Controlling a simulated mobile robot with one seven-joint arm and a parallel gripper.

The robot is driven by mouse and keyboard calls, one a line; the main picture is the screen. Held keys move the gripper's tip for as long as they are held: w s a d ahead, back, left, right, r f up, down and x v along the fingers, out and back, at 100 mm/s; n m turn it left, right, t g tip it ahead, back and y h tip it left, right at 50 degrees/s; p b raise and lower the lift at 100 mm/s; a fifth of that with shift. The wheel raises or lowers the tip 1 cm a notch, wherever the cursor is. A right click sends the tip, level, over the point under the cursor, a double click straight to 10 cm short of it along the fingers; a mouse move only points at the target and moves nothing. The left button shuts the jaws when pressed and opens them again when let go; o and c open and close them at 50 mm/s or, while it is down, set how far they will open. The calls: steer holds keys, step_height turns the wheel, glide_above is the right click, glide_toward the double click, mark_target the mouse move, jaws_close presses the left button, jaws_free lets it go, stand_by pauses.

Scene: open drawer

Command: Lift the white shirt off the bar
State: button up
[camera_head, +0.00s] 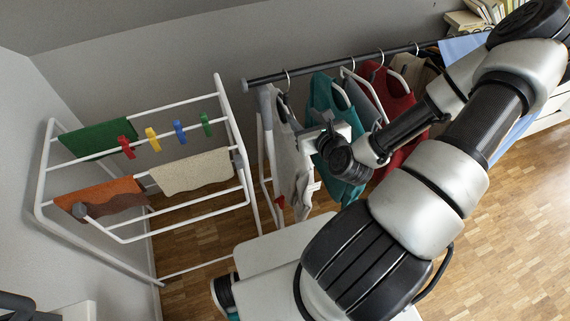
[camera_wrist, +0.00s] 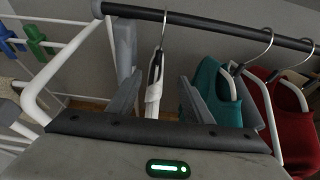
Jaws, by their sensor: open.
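The white shirt (camera_head: 289,150) hangs on a hanger at the left end of the dark bar (camera_head: 322,67) in the head view. In the wrist view the white shirt (camera_wrist: 153,93) shows nearly edge-on below its hook, and the bar (camera_wrist: 215,22) runs across the top. My gripper (camera_head: 308,138) is beside the upper part of the shirt. In the wrist view my gripper (camera_wrist: 160,78) is open, with one finger on each side of the shirt and hanger. Gaps show on both sides. My gripper's body hides the lower shirt there.
A teal top (camera_head: 322,98) and a red top (camera_head: 397,105) hang to the right of the shirt. A white drying rack (camera_head: 225,115) with cloths and coloured pegs stands to the left. A rail-stand post (camera_wrist: 125,45) is close on the left.

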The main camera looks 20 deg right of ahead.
mark_target(286, 102)
steer(key=w+f+b, duration=0.1)
steer(key=b, duration=0.2)
steer(key=shift+w+f, duration=0.2)
steer(key=x, duration=0.2)
steer(key=b+x, duration=0.1)
steer(key=x, duration=0.3)
steer(key=shift+w+r, duration=0.15)
steer(key=shift+r, duration=0.15)
steer(key=shift+a+b+x, duration=0.2)
steer(key=shift+b+x, duration=0.45)
steer(key=shift+x, duration=2.55)
jaws_close()
